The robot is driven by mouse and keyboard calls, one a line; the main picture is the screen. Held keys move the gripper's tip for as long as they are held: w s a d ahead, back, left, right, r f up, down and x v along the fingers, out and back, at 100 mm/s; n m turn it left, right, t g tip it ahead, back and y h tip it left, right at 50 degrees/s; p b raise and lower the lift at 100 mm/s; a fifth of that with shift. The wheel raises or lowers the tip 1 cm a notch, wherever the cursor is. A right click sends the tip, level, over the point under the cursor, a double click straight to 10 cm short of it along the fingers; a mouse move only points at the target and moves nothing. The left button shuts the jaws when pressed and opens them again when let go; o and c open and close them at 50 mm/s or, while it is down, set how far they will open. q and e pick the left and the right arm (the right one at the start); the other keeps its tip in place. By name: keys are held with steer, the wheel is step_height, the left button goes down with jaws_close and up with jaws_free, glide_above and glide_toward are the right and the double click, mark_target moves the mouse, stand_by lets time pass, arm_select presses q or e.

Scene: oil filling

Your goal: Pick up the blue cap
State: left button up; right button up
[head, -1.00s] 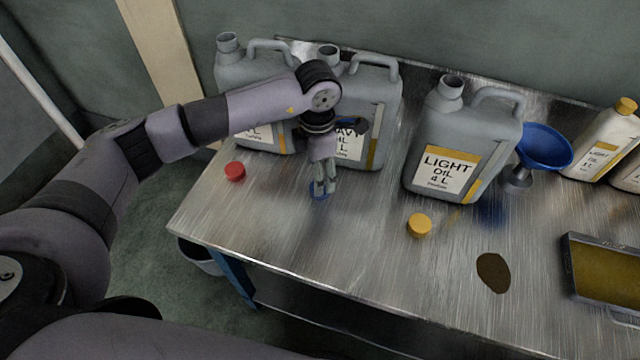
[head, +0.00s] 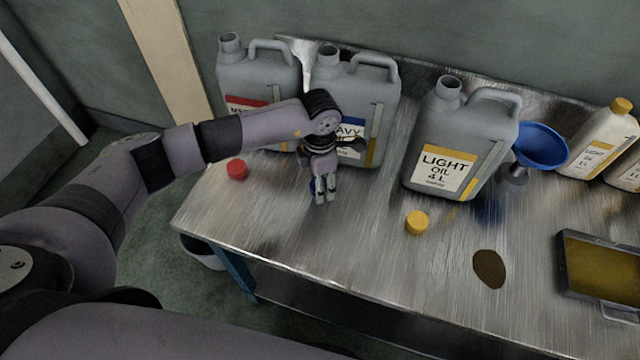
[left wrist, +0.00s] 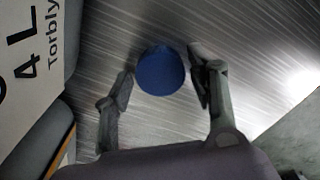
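The blue cap (left wrist: 160,70) lies on the metal table between the two fingers of my left gripper (left wrist: 162,78) in the left wrist view. The fingers are open on either side of it. A gap shows at the left finger; the right finger is very close, and I cannot tell if it touches. In the head view my left gripper (head: 321,194) points down at the table in front of the heavy-oil can (head: 365,100). Only a sliver of the blue cap (head: 312,186) shows there, the rest hidden by the fingers. My right gripper is out of view.
A red cap (head: 237,169) lies to the left and a yellow cap (head: 417,222) to the right. Grey cans stand behind, including the light-oil can (head: 465,130). A blue funnel (head: 540,145), an oil tray (head: 566,262) and a dark spill (head: 490,269) are farther right.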

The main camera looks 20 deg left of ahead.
arm_select(q)
steer(key=c, duration=0.4)
steer(key=shift+c, duration=0.2)
steer(key=shift+r, duration=0.1)
